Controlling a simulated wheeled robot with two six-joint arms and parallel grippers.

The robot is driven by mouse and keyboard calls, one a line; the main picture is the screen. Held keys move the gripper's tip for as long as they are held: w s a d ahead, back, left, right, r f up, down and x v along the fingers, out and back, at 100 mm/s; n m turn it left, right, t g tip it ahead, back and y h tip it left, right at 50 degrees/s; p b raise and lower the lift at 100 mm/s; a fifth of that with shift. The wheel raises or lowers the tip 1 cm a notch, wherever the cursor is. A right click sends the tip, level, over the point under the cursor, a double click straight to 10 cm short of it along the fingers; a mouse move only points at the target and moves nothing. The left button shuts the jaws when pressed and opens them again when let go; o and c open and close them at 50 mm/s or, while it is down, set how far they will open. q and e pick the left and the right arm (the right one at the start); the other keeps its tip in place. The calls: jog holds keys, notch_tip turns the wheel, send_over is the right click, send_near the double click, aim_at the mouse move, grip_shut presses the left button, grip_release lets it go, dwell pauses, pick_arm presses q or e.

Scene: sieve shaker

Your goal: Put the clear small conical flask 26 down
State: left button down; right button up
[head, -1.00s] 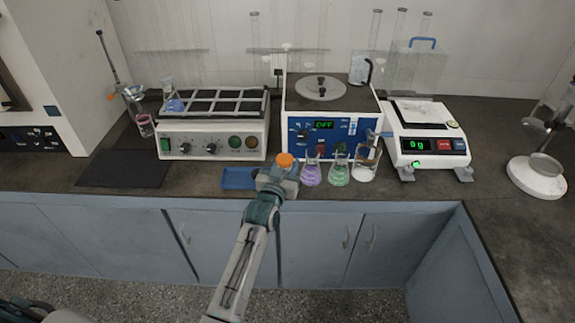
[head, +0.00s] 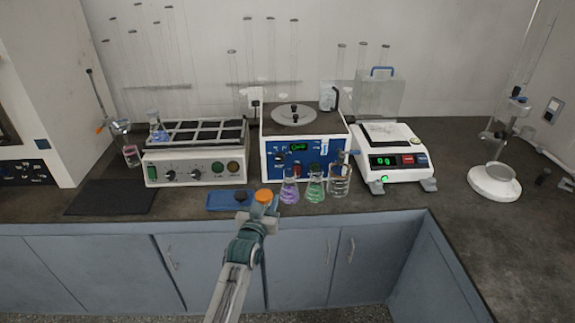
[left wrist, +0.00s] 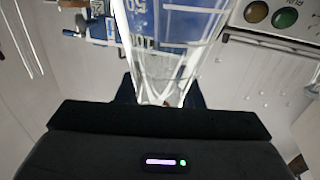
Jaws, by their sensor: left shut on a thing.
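My left gripper (head: 256,212) is at the front edge of the bench, beside the right end of a blue tray (head: 217,202). In the left wrist view the gripper is shut on a clear glass vessel, the conical flask (left wrist: 172,52), which stands out between the dark fingers. The number 26 is not readable. In the head view my arm and wrist hide the held flask, so I cannot tell whether it touches the bench or tray. My right gripper is not in view.
A purple flask (head: 289,190), a green flask (head: 315,188) and a clear flask (head: 338,185) stand close on the right. A dark mat (head: 112,198) lies at the left.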

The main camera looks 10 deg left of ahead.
pick_arm(q)
jog(key=shift+s+d, duration=0.1)
jog(key=shift+s, duration=0.3)
jog(key=s+r, duration=0.2)
jog(key=s, duration=1)
jog(key=s+r, duration=0.3)
jog(key=s, duration=0.9)
jog(key=w+f, duration=0.1)
jog(key=w, duration=0.7)
jog(key=w+f, duration=0.2)
jog(key=w, duration=0.6)
jog(key=w+f, duration=0.2)
jog(key=w, duration=0.6)
jog(key=shift+w, duration=0.35)
jog(key=shift+r, duration=0.1)
